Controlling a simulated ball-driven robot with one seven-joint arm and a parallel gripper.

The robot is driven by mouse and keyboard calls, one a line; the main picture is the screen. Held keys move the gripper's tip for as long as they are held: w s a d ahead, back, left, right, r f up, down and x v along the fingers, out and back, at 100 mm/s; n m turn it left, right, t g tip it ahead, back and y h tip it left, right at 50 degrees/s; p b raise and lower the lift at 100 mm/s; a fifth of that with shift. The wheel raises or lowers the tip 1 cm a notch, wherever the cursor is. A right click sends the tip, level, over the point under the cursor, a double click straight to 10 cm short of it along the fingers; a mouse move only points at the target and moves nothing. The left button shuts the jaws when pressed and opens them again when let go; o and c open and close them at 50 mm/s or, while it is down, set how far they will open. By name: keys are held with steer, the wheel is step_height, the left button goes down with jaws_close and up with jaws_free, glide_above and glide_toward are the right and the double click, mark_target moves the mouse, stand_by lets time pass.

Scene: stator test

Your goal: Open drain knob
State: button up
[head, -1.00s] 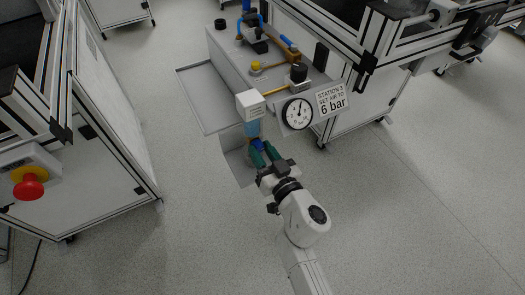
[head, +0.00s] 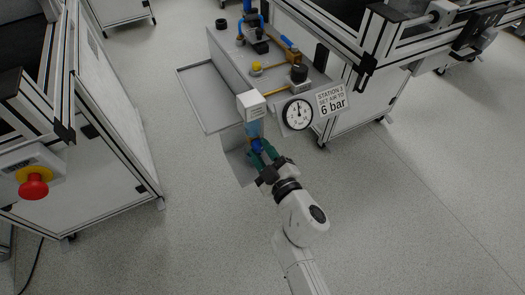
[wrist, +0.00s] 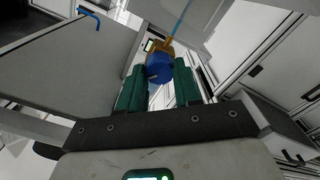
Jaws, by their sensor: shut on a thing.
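The drain knob (head: 257,145) is blue and sits below a clear bluish bowl (head: 254,129) under a white filter housing (head: 251,104). My gripper (head: 263,152), with dark green fingers, is at the knob and shut on it. In the wrist view the round blue knob (wrist: 160,68) is between the upper ends of the two green fingers (wrist: 158,85), with an orange-yellow part (wrist: 167,46) behind it. The knob's far side and its turn position are hidden.
A round pressure gauge (head: 298,114) and a "6 bar" sign (head: 331,100) are just right of the filter. A grey panel (head: 209,98) sticks out on the left. A red emergency button (head: 33,187) is at far left. Open floor lies in front.

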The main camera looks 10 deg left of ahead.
steer(key=n, duration=0.4)
steer(key=shift+f, duration=0.15)
steer(key=shift+n+b, duration=0.4)
steer(key=shift+n, duration=1.4)
steer(key=shift+s, duration=0.1)
steer(key=o, duration=1)
steer(key=shift+o, duration=0.2)
steer(key=p+v, duration=0.3)
steer(key=v, duration=0.7)
steer(key=shift+s+d, duration=0.25)
steer(key=shift+s, duration=0.05)
